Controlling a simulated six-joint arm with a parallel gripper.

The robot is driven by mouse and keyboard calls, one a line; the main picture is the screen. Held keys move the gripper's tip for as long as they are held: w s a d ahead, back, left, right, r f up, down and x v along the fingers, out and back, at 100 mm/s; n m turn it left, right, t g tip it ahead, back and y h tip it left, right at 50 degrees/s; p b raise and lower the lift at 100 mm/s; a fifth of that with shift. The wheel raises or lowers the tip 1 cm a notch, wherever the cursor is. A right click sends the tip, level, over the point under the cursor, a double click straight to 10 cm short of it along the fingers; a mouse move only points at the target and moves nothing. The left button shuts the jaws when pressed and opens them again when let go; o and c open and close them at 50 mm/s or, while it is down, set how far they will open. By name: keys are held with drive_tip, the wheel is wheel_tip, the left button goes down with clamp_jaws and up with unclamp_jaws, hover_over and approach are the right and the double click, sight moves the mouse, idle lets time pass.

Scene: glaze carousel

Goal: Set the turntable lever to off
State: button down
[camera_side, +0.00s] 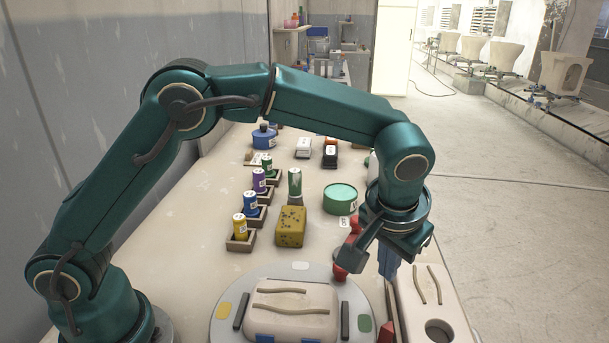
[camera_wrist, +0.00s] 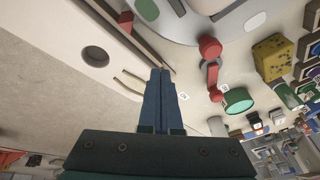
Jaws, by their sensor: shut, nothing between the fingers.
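The turntable (camera_side: 225,318) is a round grey disc at the bottom of the side view; its grey rim shows at the top of the wrist view (camera_wrist: 190,25). The red lever (camera_side: 348,256) stands by its far right edge, partly behind my gripper. In the wrist view the lever (camera_wrist: 211,72) has a round red knob at its upper end, close to the disc. Small white labels (camera_side: 344,222) lie near it; I cannot read them surely. My gripper (camera_side: 389,264) is shut and empty, pointing down just right of the lever. Its blue fingers (camera_wrist: 160,72) appear apart from the lever.
A pale slab (camera_side: 292,298) sits on the turntable. Behind are a yellow speckled sponge (camera_side: 290,227), a green round tin (camera_side: 340,199) and several bottles in wooden holders (camera_side: 240,243). The table's left side is clear.

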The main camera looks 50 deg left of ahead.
drive_tip(key=w+a+r+m+t+y, duration=0.1)
drive_tip(key=w+a+r+t+y, duration=0.2)
drive_tip(key=w+a, duration=0.1)
approach(352, 235)
drive_tip(key=w+d+f, duration=0.3)
drive_tip(key=shift+w+d, duration=0.3)
drive_tip(key=shift+w+a, duration=0.2)
drive_tip(key=shift+a, duration=0.4)
drive_tip(key=shift+w+a, duration=0.15)
drive_tip(key=shift+a, duration=0.45)
drive_tip(key=shift+w+a, duration=0.2)
drive_tip(key=shift+a, duration=0.55)
drive_tip(key=shift+w+a+n+g+y, duration=0.1)
drive_tip(key=shift+a+n+g+y, duration=0.35)
drive_tip(key=shift+n+g, duration=0.4)
drive_tip(key=shift+a, duration=0.4)
